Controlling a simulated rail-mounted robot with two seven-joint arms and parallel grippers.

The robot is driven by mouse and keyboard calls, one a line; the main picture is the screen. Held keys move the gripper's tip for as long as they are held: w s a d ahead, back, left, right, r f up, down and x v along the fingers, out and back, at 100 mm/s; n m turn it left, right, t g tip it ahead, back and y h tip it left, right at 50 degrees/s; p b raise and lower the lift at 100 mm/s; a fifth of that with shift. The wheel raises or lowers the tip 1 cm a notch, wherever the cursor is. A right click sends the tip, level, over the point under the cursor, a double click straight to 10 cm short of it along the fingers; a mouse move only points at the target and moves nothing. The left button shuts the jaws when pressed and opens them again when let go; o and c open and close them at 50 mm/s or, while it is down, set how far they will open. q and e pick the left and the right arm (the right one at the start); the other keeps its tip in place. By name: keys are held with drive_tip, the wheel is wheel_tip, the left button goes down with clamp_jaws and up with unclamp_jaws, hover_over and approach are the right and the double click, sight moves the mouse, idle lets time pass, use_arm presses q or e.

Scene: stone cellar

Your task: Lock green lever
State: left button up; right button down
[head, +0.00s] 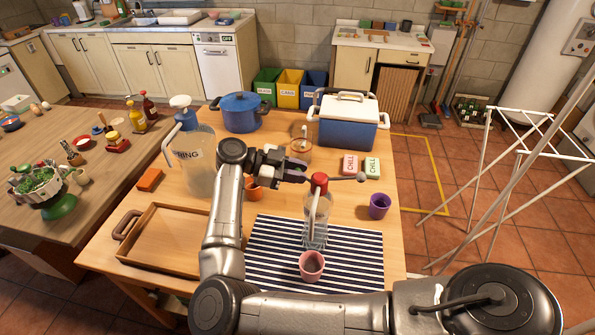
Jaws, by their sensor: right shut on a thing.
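A clear bottle (317,224) with a red top (319,180) stands upright on a blue-and-white striped mat (268,262). A thin grey lever (345,178) with a round knob juts right from the red top. A pale spout hangs at the bottle's front. I see no green lever. My right gripper (304,172) reaches in from the left of the red top, its fingers shut at the head of the bottle. The exact contact is too small to tell. A pink cup (311,266) stands just in front of the bottle. My left gripper is not in view.
A SPRING water jug (197,165) and an orange cup (255,190) stand left of the bottle. A purple cup (379,206) and red and green CHILL boxes (351,165) stand right. A blue cooler (346,125) and pot (241,112) stand behind. An empty wooden tray (165,240) lies left.

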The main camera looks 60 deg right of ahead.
drive_tip(key=c, duration=1)
unclamp_jaws()
drive_tip(key=shift+w+r, duration=0.1)
drive_tip(key=shift+w, duration=0.15)
drive_tip(key=v, duration=1.3)
drive_tip(key=shift+w+a+r, duration=0.1)
drive_tip(key=shift+w, duration=0.05)
